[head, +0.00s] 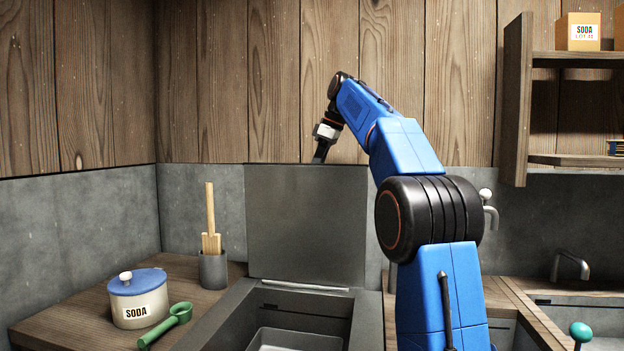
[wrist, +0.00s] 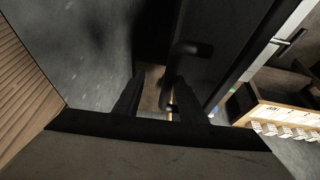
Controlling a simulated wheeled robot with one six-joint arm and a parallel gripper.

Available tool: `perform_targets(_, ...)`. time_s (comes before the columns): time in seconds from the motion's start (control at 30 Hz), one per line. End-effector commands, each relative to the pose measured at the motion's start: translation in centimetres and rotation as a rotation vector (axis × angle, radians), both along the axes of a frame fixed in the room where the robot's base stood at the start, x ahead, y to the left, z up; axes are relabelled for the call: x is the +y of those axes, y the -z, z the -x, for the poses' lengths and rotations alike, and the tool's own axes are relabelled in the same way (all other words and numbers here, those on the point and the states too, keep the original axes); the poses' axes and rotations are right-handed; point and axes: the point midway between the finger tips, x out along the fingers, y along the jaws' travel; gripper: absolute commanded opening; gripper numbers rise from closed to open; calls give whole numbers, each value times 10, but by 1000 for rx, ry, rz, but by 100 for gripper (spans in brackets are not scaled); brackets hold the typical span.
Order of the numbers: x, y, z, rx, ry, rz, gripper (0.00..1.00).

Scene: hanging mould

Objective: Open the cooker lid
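The cooker lid (head: 305,225) is a flat grey panel standing upright at the back of the cooker (head: 215,322), above a pale hinge strip. The cooker's cavity is uncovered, with a grey tray inside. My gripper (head: 319,158) is at the lid's top edge, its tips partly hidden behind it. In the wrist view my gripper (wrist: 163,108) has its two dark fingers apart. A dark bent handle (wrist: 190,50) lies between and just beyond them, with a gap showing beside it. I cannot tell whether a finger touches it.
The wooden wall (head: 240,80) is close behind my gripper. A wall shelf (head: 517,100) and taps are to the right.

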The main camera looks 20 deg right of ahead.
Motion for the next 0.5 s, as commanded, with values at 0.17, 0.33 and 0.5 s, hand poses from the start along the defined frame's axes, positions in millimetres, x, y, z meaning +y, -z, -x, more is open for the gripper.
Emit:
perform_targets(0.17, -6, -17, 4, -5, 3, 2, 32)
perform_targets(0.33, -10, -28, 8, -5, 3, 2, 32)
perform_targets(0.5, -18, -31, 17, -2, 3, 2, 32)
